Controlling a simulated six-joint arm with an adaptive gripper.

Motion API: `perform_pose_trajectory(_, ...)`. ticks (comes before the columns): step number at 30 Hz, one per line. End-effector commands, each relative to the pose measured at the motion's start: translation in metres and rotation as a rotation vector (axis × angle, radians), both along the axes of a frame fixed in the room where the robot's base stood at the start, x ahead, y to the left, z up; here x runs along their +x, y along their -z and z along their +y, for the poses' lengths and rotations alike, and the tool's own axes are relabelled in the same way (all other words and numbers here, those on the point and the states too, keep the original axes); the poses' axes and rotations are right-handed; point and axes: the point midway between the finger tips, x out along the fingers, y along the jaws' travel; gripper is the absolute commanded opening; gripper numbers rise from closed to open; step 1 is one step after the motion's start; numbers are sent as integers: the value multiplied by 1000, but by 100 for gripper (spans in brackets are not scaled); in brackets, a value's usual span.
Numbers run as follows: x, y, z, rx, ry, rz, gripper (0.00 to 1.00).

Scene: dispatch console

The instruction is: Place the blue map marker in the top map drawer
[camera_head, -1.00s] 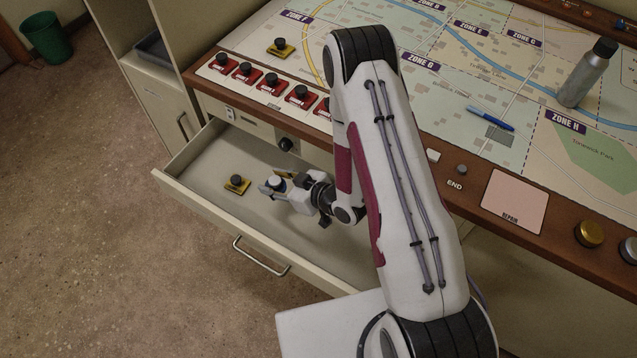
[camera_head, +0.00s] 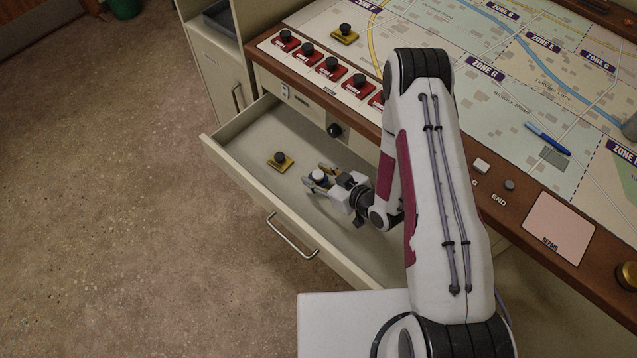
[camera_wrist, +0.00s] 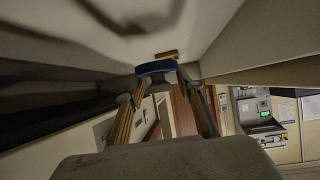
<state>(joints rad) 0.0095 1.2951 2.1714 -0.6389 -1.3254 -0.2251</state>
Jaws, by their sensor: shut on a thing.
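The top map drawer (camera_head: 240,150) is pulled open under the console's left end. My gripper (camera_head: 316,180) is low inside the drawer, to the right of a yellow-based marker with a dark knob (camera_head: 281,162). It is shut on the blue map marker, whose pale top (camera_head: 319,176) shows between the fingers. In the wrist view the blue round base (camera_wrist: 155,67) lies between the fingertips (camera_wrist: 165,85), with part of the yellow marker (camera_wrist: 167,54) beyond it. I cannot tell whether the blue base touches the drawer floor.
Another yellow marker (camera_head: 345,33) and a blue pen (camera_head: 547,138) lie on the map. The drawer front with its handle (camera_head: 292,237) borders open floor. The drawer's left end has free room.

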Motion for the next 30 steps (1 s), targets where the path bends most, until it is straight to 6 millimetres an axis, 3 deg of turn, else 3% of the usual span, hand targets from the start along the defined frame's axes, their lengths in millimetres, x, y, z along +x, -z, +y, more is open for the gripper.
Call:
perform_pose_trajectory(17, 0, 8, 0, 0, 0, 0, 15)
perform_pose_trajectory(30, 0, 43, 0, 0, 0, 0, 15)
